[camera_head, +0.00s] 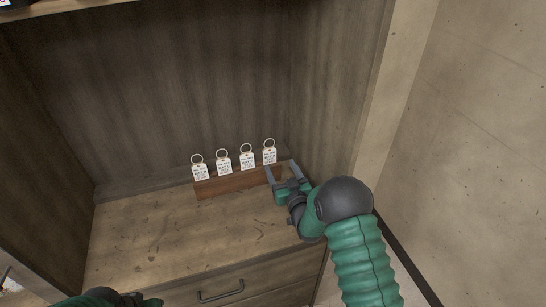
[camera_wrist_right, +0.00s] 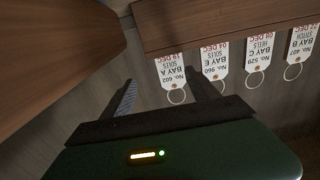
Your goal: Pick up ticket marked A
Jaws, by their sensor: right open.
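The ticket marked A (camera_wrist_right: 172,70) is a white tag reading "BAY A" and "No. 602", with a metal ring. It appears upside down in the right wrist view, at the end of the row. In the head view the rightmost ticket (camera_head: 270,156) matches it, standing in a brown wooden holder (camera_head: 238,184). My right gripper (camera_head: 281,166) is open and empty, close in front of this end of the holder. In the wrist view the ticket shows between the two fingers; whether it is within their reach in depth I cannot tell. My left gripper is not clearly visible.
Other tickets stand in the row: bay E (camera_wrist_right: 217,62), bay C (camera_wrist_right: 259,58) and bay B (camera_wrist_right: 299,48). The cabinet's side wall (camera_head: 335,85) is close to my right gripper. The wooden top (camera_head: 150,245) is clear at left.

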